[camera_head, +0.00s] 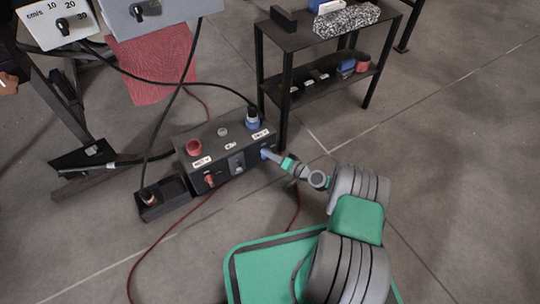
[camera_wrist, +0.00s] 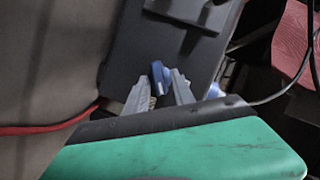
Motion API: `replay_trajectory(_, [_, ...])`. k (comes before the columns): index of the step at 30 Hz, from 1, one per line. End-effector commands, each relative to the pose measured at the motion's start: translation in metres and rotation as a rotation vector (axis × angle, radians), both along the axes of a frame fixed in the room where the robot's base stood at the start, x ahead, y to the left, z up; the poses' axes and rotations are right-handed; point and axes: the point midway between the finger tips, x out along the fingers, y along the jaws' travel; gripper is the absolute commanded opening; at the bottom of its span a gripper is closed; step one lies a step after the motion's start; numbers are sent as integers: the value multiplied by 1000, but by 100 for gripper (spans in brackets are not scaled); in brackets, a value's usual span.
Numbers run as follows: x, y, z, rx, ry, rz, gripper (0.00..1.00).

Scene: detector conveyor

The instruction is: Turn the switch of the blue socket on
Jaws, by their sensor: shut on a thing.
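A dark socket box (camera_head: 218,146) stands on the floor. The blue switch (camera_head: 266,153) is on the box's front face below that socket, partly covered by my gripper (camera_head: 274,156). In the wrist view the blue switch (camera_wrist: 157,74) sits between the fingertips of my gripper (camera_wrist: 160,84), which is shut on it. The switch's exact angle is hard to tell in the head view.
A red socket (camera_head: 194,147) and red switch (camera_head: 210,180) are on the box's left part. A small black box (camera_head: 161,198) stands beside it. A black shelf table (camera_head: 300,40) stands behind. Black and red cables run across the floor. Floor to the right is clear.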

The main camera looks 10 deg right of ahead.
Motion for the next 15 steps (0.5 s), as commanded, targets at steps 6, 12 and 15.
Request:
replay_trajectory(6, [-1,0,-3,150,50,1,0])
replay_trajectory(12, [-1,0,-4,240,80,3,0])
replay_trajectory(15, [-1,0,-4,269,90,2,0])
